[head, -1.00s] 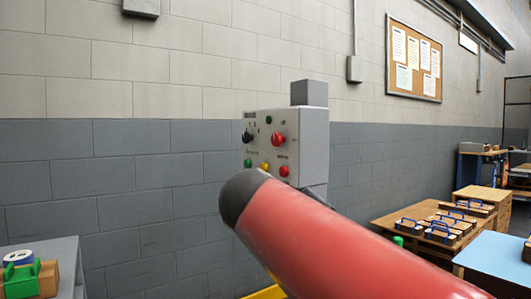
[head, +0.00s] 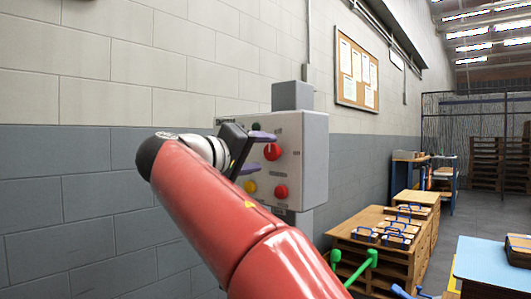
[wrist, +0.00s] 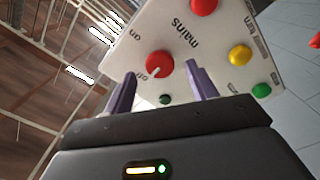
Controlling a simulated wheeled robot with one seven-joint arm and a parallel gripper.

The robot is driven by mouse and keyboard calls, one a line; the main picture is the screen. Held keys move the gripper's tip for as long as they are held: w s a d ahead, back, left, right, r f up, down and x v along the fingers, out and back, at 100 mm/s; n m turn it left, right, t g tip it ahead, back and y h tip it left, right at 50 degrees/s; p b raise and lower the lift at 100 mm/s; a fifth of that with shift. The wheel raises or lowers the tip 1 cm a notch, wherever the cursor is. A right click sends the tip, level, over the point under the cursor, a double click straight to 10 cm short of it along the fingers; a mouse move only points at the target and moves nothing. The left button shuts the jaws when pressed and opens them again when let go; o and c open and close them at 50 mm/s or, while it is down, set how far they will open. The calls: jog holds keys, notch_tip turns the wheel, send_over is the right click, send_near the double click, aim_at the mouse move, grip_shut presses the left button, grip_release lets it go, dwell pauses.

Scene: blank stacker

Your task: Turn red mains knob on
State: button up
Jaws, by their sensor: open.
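The red mains knob (head: 272,152) is on the front of a grey control box (head: 316,160) at the wall. In the wrist view, the knob (wrist: 159,62) has a white mark pointing toward the "off" label; the "on" label is farther up and left. My gripper (head: 256,152) is open in front of the panel, its purple fingers pointing at it. In the wrist view, the fingers (wrist: 161,78) lie on either side of the knob's lower part in the picture. I cannot tell whether they touch it. My arm hides the panel's left part in the head view.
A red button (head: 281,191) and a yellow one (head: 250,187) sit below the knob. A green button (wrist: 261,90) shows in the wrist view. Low wooden tables (head: 375,232) with blue-handled boxes stand right, near a light-blue tabletop (head: 480,262). Open floor lies beyond.

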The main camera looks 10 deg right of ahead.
aim_at(274, 152)
jog(key=shift+x, duration=1.45)
jog(key=c, duration=1)
